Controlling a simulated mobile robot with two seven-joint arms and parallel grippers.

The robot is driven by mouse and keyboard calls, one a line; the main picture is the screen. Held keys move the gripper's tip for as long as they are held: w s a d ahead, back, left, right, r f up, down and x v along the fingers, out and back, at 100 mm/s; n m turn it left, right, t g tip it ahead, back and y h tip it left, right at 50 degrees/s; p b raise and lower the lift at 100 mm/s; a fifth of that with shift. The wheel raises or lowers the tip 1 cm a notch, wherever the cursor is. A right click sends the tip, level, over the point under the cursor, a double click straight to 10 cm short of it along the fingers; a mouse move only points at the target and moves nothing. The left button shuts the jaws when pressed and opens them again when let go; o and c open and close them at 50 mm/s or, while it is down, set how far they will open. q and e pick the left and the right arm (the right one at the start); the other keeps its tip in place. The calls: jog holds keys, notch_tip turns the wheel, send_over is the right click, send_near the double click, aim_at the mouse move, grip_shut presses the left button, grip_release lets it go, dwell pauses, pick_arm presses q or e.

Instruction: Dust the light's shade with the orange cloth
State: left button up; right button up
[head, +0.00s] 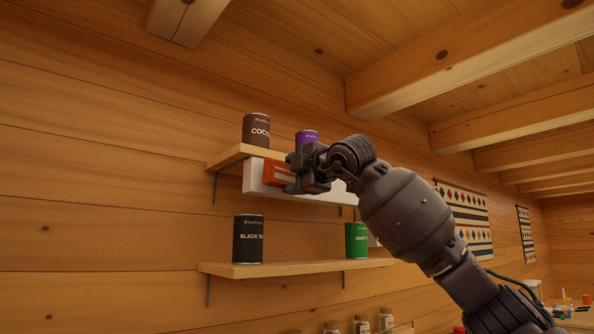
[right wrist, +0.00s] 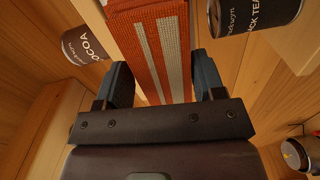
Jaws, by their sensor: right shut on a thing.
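The orange cloth (head: 277,174) has pale stripes and is folded flat. My right gripper (head: 297,170) is shut on it, and the cloth sticks out to the left of the fingers. In the right wrist view the cloth (right wrist: 160,52) stands between the two fingers (right wrist: 164,85). A long white panel (head: 251,182), which looks like the light's shade, sits just under the upper shelf. The cloth and gripper overlap its middle in the head view; I cannot tell whether the cloth touches it. My left gripper is not in view.
The upper shelf (head: 232,154) holds a brown cocoa tin (head: 256,130) and a purple tin (head: 307,137), close above my gripper. The lower shelf (head: 295,267) holds a black tea tin (head: 248,240) and a green tin (head: 356,240). Jars (head: 361,325) stand below. The left wall is bare.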

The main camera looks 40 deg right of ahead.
dwell(0.5)
jog(key=shift+w, duration=0.9)
dwell(0.4)
jog(key=shift+w+d+b, duration=0.1)
jog(key=shift+d+b, duration=0.35)
jog(key=shift+d, duration=1.5)
jog(key=shift+w, duration=0.1)
jog(key=shift+s+a+b, duration=0.2)
jog(key=shift+a+b, duration=0.9)
jog(key=shift+a, duration=0.95)
